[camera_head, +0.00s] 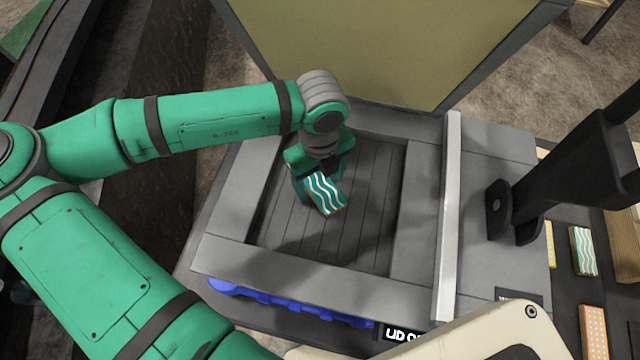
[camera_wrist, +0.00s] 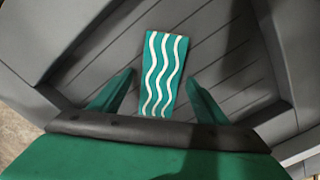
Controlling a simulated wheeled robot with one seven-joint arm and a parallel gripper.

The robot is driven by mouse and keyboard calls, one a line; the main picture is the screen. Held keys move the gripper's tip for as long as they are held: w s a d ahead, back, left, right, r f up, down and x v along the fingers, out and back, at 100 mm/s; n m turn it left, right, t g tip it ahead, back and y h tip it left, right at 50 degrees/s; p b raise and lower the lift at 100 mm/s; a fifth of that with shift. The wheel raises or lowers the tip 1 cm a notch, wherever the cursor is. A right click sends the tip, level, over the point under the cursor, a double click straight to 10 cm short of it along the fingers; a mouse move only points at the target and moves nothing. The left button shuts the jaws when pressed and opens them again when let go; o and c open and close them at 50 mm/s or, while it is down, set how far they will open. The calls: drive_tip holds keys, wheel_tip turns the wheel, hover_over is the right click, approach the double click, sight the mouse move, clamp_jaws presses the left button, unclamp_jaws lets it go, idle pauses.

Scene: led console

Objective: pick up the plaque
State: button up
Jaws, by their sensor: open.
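The plaque (camera_head: 326,194) is a small teal block with white wavy stripes and a tan edge. It lies in the recessed, slatted grey tray (camera_head: 225,254) of the console. My gripper (camera_head: 317,180) is directly above it, pointing down, and hides the plaque's far end in the head view. In the wrist view the plaque (camera_wrist: 163,75) reaches in between the two open teal fingers of my gripper (camera_wrist: 158,92). There is a gap on each side, and the fingers do not appear to touch it.
A raised grey frame surrounds the tray, with a pale metal bar (camera_head: 450,220) along its right. A black bracket (camera_head: 570,165) stands further right. Other patterned blocks lie there, including a similar green wavy one (camera_head: 583,251) and an orange dotted one (camera_head: 593,330). The tray floor around the plaque is clear.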

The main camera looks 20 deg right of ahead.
drive_tip(key=c, duration=1.3)
drive_tip(key=shift+r, duration=0.15)
